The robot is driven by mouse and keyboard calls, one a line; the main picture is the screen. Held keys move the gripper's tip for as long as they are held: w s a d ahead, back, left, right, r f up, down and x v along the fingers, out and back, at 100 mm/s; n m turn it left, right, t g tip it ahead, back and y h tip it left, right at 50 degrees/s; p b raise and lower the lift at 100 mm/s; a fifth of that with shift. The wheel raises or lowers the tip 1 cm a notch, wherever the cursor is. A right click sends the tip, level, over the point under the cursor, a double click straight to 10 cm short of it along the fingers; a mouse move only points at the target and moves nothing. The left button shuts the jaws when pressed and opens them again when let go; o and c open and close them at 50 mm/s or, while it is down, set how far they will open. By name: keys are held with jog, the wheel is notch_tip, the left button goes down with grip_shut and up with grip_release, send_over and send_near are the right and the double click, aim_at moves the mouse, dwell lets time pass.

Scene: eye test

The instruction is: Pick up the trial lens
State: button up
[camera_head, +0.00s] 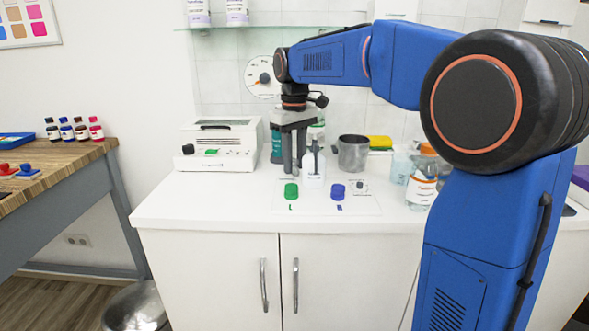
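I cannot make out a trial lens in this view. My gripper (294,172) points straight down over the white counter (190,208), left of the middle. Its two grey fingers are close together, and I cannot tell whether anything is between them. A small white bottle (314,170) with a dark top stands right beside the fingers, partly overlapped by them. In front of the gripper, a green cap (291,191) marked L and a blue cap (337,192) with an unclear letter sit on a pale mat (314,207).
A white boxy device (218,146) stands left of the gripper. My blue arm covers the right side. The counter's front left is clear.

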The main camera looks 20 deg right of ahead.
grip_shut()
jog(key=shift+r, duration=0.1)
